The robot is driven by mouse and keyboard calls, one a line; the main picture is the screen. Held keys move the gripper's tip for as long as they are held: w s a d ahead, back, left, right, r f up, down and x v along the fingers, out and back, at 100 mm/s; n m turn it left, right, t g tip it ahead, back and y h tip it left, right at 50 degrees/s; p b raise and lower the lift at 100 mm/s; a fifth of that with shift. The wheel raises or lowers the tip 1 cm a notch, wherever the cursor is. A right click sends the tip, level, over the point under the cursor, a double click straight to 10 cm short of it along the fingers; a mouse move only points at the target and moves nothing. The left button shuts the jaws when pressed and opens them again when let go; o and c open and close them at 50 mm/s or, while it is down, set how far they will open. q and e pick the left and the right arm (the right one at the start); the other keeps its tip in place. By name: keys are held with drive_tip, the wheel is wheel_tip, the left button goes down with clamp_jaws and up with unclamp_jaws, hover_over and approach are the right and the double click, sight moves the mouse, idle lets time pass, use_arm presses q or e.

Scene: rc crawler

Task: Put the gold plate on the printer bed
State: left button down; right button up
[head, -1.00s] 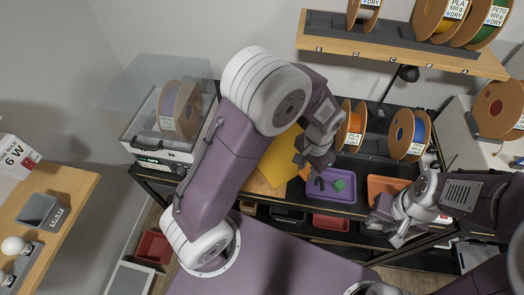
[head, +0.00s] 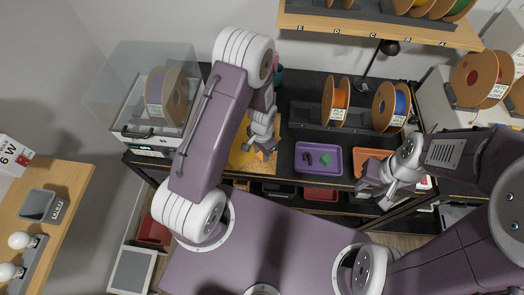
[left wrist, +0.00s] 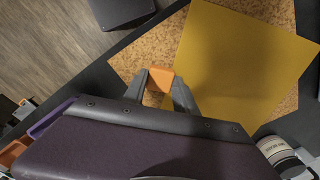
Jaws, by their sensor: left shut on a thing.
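The gold plate (left wrist: 240,65) is a flat yellow sheet over a speckled cork mat (left wrist: 150,45) in the left wrist view. An orange tab (left wrist: 160,80) sits at its edge. My left gripper (left wrist: 161,92) is shut on this tab, one finger on each side. In the head view my left gripper (head: 263,150) is at the orange tab, and my arm hides much of the plate (head: 244,160). I cannot tell whether the plate touches the mat. My right gripper (head: 377,196) looks open and empty by the table's front edge. I cannot make out the printer bed.
A purple tray (head: 300,170) with a green piece and an orange tray (head: 362,157) stand right of my left gripper. Spools (head: 336,102) stand behind. A clear-covered white machine (head: 140,135) with a spool is at the left. A spool shelf (head: 350,32) overhangs the back.

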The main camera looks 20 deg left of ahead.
use_arm(q)
drive_tip(key=shift+w+f, duration=0.1)
drive_tip(key=shift+d+f, duration=0.1)
drive_tip(key=c, duration=1.1)
unclamp_jaws()
drive_tip(key=shift+s, duration=0.2)
drive_tip(key=shift+c, duration=0.2)
drive_tip(key=shift+o, duration=0.9)
drive_tip(key=shift+w, duration=0.15)
